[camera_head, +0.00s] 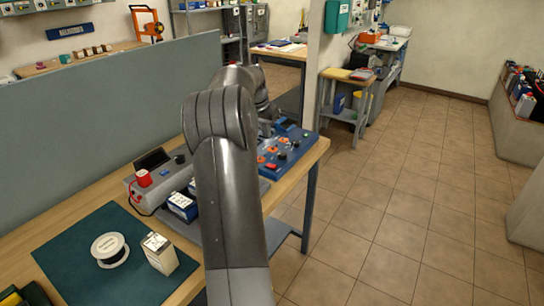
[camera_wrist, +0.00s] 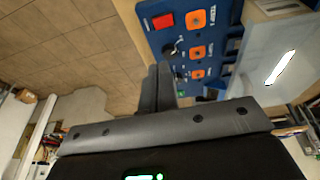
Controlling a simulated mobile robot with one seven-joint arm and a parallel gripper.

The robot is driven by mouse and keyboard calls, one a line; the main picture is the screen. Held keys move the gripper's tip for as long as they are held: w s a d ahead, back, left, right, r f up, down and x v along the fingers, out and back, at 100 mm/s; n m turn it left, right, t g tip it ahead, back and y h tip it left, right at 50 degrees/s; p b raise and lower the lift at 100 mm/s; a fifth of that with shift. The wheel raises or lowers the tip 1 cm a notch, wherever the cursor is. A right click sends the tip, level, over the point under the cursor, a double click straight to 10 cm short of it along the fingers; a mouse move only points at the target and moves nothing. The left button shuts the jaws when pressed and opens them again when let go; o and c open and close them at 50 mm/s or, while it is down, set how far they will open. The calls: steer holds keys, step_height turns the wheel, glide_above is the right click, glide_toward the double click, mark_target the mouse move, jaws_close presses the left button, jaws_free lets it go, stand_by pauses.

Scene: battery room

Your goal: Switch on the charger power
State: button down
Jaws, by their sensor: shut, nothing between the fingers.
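A blue panel (camera_head: 285,152) with orange squares and dark knobs lies at the right end of the workbench, partly hidden by my arm. In the wrist view the blue panel (camera_wrist: 222,18) shows a red rectangular switch (camera_wrist: 163,20), a black knob (camera_wrist: 172,48) and several orange squares, one of them at the top (camera_wrist: 196,18). My gripper (camera_wrist: 157,75) is shut and empty, its tips at the panel's near edge by the black knob; contact cannot be told. A grey unit with a dark screen (camera_head: 150,160) stands left of my arm. Which device is the charger cannot be told.
The wooden workbench (camera_head: 75,215) carries a green mat (camera_head: 70,250) with a white spool (camera_head: 110,249) and a white box (camera_head: 160,254). A dark blue battery (camera_head: 181,206) stands near the grey unit. A grey partition (camera_head: 90,120) runs behind. The tiled floor (camera_head: 400,190) at right is clear.

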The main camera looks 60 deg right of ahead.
glide_toward(274, 166)
steer(key=x, duration=0.5)
steer(key=shift+d+f, duration=0.15)
steer(key=shift+d, duration=0.3)
steer(key=shift+s+f, duration=0.1)
steer(key=shift+f, duration=0.5)
steer(key=shift+s, duration=0.1)
steer(key=shift+s+f+t, duration=0.1)
steer(key=shift+f+t, duration=0.15)
steer(key=shift+t, duration=0.15)
steer(key=shift+w, duration=0.2)
steer(key=shift+w+r, duration=0.3)
steer(key=shift+w, duration=0.35)
